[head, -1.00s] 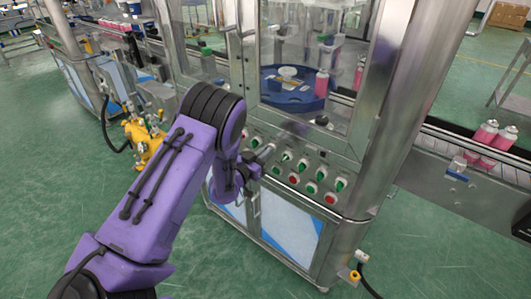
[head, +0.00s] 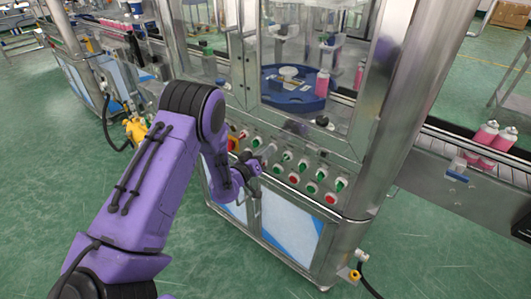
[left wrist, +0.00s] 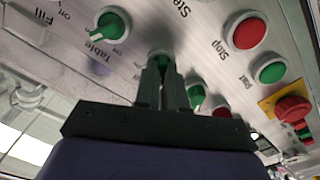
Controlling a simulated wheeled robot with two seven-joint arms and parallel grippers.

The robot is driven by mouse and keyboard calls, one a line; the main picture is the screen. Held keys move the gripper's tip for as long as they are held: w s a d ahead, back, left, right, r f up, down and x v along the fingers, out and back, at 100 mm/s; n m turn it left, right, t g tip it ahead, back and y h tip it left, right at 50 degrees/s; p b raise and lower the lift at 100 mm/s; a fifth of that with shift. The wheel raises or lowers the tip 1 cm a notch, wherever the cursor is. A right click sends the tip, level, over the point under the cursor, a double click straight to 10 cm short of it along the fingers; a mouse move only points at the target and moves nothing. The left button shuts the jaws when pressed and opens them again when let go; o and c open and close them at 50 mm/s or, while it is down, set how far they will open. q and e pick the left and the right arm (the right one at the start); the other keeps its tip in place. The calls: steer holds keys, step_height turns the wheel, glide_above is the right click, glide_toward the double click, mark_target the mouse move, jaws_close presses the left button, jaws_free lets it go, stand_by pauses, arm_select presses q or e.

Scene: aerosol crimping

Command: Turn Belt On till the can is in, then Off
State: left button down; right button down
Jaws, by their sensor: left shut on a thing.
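My left gripper (head: 268,151) reaches the sloped control panel of the machine. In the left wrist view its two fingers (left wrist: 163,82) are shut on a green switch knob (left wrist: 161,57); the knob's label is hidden. The knob marked Table (left wrist: 112,24) is beside it. A pink can (head: 322,83) stands upright at the right side of the blue round table (head: 271,92) inside the machine. Another pink can (head: 359,76) stands just right of it, behind the glass. My right gripper is out of view.
Close around the held knob are other green knobs, a red Stop button (left wrist: 246,32), a green button (left wrist: 270,70) and a red emergency button on yellow (left wrist: 292,108). A steel post (head: 391,85) rises right of the panel. Green floor lies open in front.

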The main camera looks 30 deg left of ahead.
arm_select(q)
steer(key=c, duration=1.2)
jaws_free()
steer(key=s+b, duration=0.1)
steer(key=s, duration=0.6)
steer(key=s+b, duration=0.1)
steer(key=s, duration=0.2)
steer(key=shift+s+a+b, duration=0.3)
steer(key=shift+a, duration=0.05)
